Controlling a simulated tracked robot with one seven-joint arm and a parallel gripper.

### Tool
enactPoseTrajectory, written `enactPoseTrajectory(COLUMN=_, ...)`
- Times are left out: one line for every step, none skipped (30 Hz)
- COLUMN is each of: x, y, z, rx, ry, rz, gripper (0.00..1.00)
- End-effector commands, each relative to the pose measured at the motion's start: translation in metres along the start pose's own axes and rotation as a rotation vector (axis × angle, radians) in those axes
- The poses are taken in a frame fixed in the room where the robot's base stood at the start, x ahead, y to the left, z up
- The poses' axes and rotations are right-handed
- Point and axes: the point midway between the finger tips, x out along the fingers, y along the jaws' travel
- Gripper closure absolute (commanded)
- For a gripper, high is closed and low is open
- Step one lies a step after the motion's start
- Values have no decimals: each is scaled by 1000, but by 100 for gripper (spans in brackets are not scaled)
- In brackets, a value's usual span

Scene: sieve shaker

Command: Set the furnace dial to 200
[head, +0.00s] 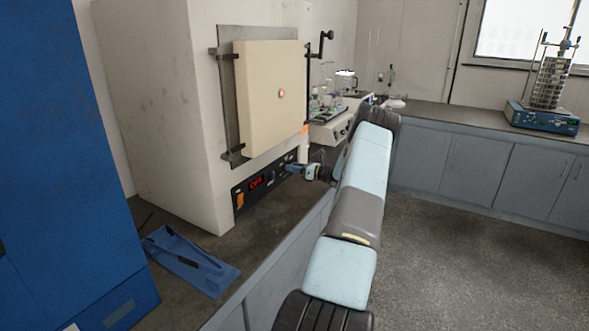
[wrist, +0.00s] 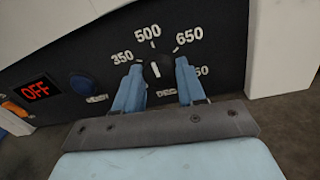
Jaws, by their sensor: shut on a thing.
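The furnace (head: 167,110) is a large cream box on the counter with its door (head: 265,110) shut. Its black control panel (head: 241,198) runs along the lower front. In the wrist view, the furnace dial (wrist: 155,70) is dark with a white pointer mark, below the printed 350, 500 and 650. The mark appears close to upright, roughly toward 500. My gripper (wrist: 160,82) has a blue finger on each side of the dial and is shut on it. The fingers hide part of the scale. In the head view, my gripper (head: 305,172) is at the panel's right end.
A red display (wrist: 36,91) reads OFF, with a blue button (wrist: 82,87) and an orange switch (wrist: 15,108) nearby. Glassware stands behind my arm; a sieve shaker (head: 545,115) stands far right.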

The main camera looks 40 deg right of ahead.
Motion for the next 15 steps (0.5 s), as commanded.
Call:
enactPoseTrajectory(x=0, y=0, z=0, rx=0, ry=0, rz=-1, gripper=72)
enactPoseTrajectory(x=0, y=0, z=0, rx=0, ry=0, rz=-1, gripper=75)
enactPoseTrajectory(x=0, y=0, z=0, rx=0, ry=0, rz=-1, gripper=79)
enactPoseTrajectory(x=0, y=0, z=0, rx=0, ry=0, rz=-1, gripper=82)
enactPoseTrajectory(x=0, y=0, z=0, rx=0, ry=0, rz=-1, gripper=85)
enactPoseTrajectory(x=0, y=0, z=0, rx=-1, ry=0, rz=-1, gripper=88)
enactPoseTrajectory(x=0, y=0, z=0, rx=-1, ry=0, rz=-1, gripper=91)
enactPoseTrajectory(x=0, y=0, z=0, rx=-1, ry=0, rz=-1, gripper=91)
enactPoseTrajectory(x=0, y=0, z=0, rx=-1, ry=0, rz=-1, gripper=91)
enactPoseTrajectory(x=0, y=0, z=0, rx=-3, ry=0, rz=-1, gripper=91)
enactPoseTrajectory(x=0, y=0, z=0, rx=-5, ry=0, rz=-1, gripper=91)
enactPoseTrajectory(x=0, y=-1, z=0, rx=-9, ry=0, rz=-2, gripper=91)
enactPoseTrajectory(x=0, y=-1, z=0, rx=-14, ry=1, rz=-2, gripper=91)
enactPoseTrajectory(x=0, y=-1, z=1, rx=-20, ry=1, rz=-2, gripper=91)
enactPoseTrajectory(x=0, y=0, z=1, rx=-30, ry=2, rz=-2, gripper=91)
